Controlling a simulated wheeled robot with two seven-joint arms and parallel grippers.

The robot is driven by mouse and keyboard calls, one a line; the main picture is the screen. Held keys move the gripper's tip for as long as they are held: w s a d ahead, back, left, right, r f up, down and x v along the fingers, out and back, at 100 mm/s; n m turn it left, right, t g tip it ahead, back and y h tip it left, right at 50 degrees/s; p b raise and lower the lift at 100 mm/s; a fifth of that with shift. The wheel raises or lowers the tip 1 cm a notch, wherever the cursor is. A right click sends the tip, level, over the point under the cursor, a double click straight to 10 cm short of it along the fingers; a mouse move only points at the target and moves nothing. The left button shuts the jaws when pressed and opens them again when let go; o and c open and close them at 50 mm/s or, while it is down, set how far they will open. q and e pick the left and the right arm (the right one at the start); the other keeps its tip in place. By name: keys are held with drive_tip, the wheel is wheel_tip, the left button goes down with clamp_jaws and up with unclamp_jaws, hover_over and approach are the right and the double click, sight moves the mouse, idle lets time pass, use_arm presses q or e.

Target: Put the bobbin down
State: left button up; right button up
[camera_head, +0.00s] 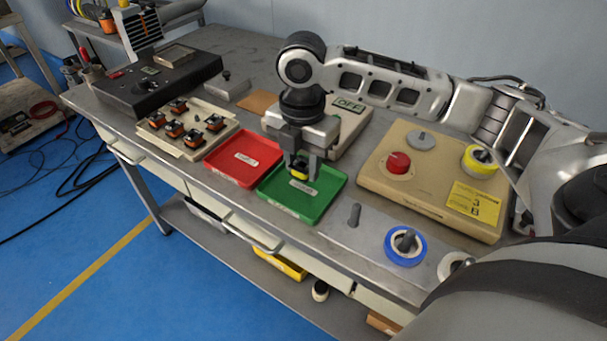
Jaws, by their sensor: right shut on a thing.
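My right gripper (301,167) points straight down over the back part of the green tray (322,203). The fingers hide part of the bobbin. No other bobbin shows in the green tray. My left gripper is not in view.
Left of the green tray is an empty red tray (262,174), then a beige holder (166,147) with several orange-and-black bobbins. A device with an "OFF" display (350,105) stands behind the gripper. A beige winder box (440,203) and blue spool (391,248) are right.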

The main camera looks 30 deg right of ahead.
sight(303, 188)
drive_tip(key=shift+w+d+f, duration=0.15)
drive_tip(key=shift+d+f, duration=0.1)
drive_tip(key=shift+f, duration=1.75)
drive_tip(key=shift+f, duration=0.1)
drive_tip(key=o, duration=1.1)
drive_tip(key=shift+c, duration=0.2)
drive_tip(key=shift+w, duration=0.1)
wheel_tip(303, 188, up, 12)
drive_tip(key=shift+p, duration=0.45)
